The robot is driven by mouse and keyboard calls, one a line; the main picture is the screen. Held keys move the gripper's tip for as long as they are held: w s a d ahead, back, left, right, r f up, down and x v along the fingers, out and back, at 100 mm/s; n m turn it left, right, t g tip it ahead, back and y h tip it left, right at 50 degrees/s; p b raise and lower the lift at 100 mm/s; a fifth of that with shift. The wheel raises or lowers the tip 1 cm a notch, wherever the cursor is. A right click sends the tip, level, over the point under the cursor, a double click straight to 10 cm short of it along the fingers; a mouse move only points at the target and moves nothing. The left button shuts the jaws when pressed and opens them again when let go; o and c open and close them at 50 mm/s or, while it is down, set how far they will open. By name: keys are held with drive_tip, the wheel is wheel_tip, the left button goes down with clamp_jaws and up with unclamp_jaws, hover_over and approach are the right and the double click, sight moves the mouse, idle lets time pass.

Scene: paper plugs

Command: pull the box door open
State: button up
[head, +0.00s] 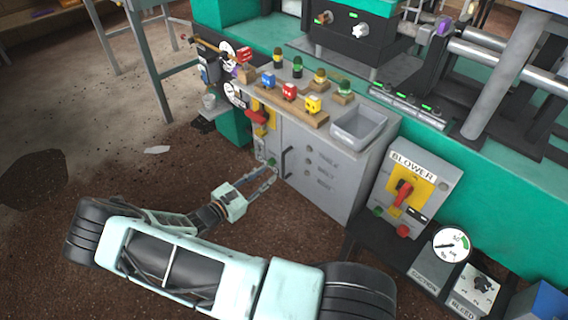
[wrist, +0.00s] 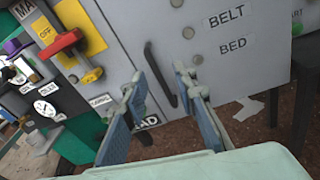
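The box is a grey cabinet with a grey door (head: 325,185), which appears shut and flush in the head view. The door carries round knobs and labels; BELT and BED are legible on the door in the wrist view (wrist: 225,55). A dark vertical bar handle (head: 288,163) is near the door's left edge. My gripper (head: 268,176) is open in front of the door's left side. In the wrist view the handle (wrist: 160,76) appears between the two spread blue-grey fingers. I cannot tell how far the fingertips are from the handle or whether they touch it.
A yellow panel with a red switch (wrist: 62,42) is left of the door. A grey tray (head: 358,126) and several coloured plugs stand on the cabinet top. The BLOWER switch box (head: 410,190) is to the right. Brown floor (head: 130,185) is open at left.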

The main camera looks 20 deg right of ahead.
wheel_tip(320, 180, down, 3)
drive_tip(key=n+t, duration=0.2)
drive_tip(key=n, duration=0.1)
drive_tip(key=b, duration=0.2)
hover_over(283, 176)
drive_tip(key=shift+w+d+f+n+t, duration=0.15)
drive_tip(key=shift+w+d+n+t, duration=0.05)
drive_tip(key=shift+w+n+t, duration=0.1)
clamp_jaws()
